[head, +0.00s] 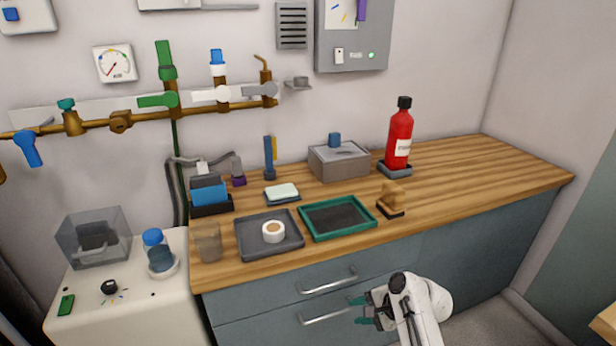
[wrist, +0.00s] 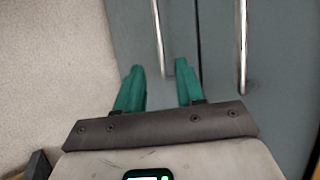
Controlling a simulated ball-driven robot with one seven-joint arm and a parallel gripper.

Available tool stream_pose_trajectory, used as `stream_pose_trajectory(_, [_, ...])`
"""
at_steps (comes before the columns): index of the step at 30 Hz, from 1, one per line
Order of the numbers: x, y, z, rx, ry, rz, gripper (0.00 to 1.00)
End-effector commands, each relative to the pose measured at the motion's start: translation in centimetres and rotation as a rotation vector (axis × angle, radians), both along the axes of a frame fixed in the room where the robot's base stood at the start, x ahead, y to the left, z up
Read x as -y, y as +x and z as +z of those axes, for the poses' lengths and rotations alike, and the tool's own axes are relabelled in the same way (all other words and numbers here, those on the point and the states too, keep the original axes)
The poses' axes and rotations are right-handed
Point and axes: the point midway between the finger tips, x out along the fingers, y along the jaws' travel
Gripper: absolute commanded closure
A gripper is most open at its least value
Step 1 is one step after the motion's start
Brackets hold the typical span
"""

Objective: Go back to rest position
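My gripper (head: 362,310) is low in front of the blue-grey drawers, below the counter's front edge, at the bottom of the head view. In the wrist view its two green fingers (wrist: 160,85) stand apart with nothing between them. The drawer fronts and two metal handles (wrist: 242,50) lie beyond the fingers. My white arm comes in from the bottom right of the head view.
The wooden counter (head: 480,175) carries a grey tray (head: 255,245) with a tape roll, a green-rimmed tray (head: 345,234), a grey box (head: 340,165) and a red bottle (head: 399,140). A white unit (head: 100,320) stands at left. Grey floor (head: 470,320) shows at lower right.

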Motion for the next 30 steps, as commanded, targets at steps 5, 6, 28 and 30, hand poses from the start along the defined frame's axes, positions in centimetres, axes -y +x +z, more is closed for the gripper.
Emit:
stream_pose_trajectory(5, [1.6, -5.3, -0.7, 0.012, -0.143, 0.118, 0.62])
stream_pose_trajectory(6, [2.2, -7.1, -0.9, 0.016, -0.193, 0.162, 0.62])
stream_pose_trajectory(28, [8.4, -41.2, 10.7, -0.055, -0.824, 0.963, 0.62])
stream_pose_trajectory(30, [8.6, -42.4, 11.6, -0.061, -0.838, 0.994, 0.62])
